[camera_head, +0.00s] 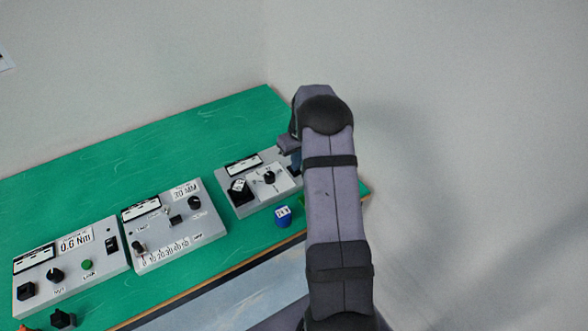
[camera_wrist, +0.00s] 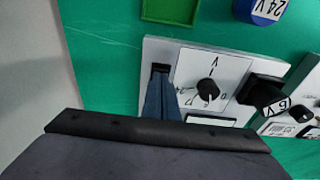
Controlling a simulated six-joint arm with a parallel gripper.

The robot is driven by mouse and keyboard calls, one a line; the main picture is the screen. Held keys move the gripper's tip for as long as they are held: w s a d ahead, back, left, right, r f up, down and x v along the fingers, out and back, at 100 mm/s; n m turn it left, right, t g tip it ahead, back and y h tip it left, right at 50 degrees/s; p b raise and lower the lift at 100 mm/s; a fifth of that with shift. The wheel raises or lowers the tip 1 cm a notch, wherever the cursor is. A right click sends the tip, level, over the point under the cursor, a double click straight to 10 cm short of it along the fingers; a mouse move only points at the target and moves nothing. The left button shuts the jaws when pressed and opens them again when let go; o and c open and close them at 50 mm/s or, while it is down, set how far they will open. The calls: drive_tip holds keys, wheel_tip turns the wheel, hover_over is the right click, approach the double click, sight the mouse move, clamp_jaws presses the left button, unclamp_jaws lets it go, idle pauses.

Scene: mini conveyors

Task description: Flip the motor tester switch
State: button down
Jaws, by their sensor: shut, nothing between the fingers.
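The grey box with a V dial, apparently the motor tester, is at the right end of the bench in the head view (camera_head: 243,209), partly hidden by my arm. In the wrist view the box (camera_wrist: 150,52) lies ahead of my gripper. Its black dial (camera_wrist: 207,87) is right of my fingers. A small black switch (camera_wrist: 160,68) sits near the box's left edge, at my fingertips. My gripper (camera_wrist: 158,82) is shut and empty, its blue-grey fingers over the box; whether they touch the switch I cannot tell. The switch position is unclear.
A black 6V part (camera_wrist: 262,92) sits on the box's other end. A blue 24V cylinder (camera_head: 283,217) and a green tray (camera_wrist: 170,10) are by the box. Two more boxes, 30 MM (camera_head: 160,262) and 0.6 Nm (camera_head: 85,291), stand left. The green bench behind is clear.

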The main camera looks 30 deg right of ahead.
drive_tip(key=shift+f, duration=0.25)
wheel_tip(320, 180, up, 7)
drive_tip(key=p, duration=0.4)
idle(0.8)
idle(0.4)
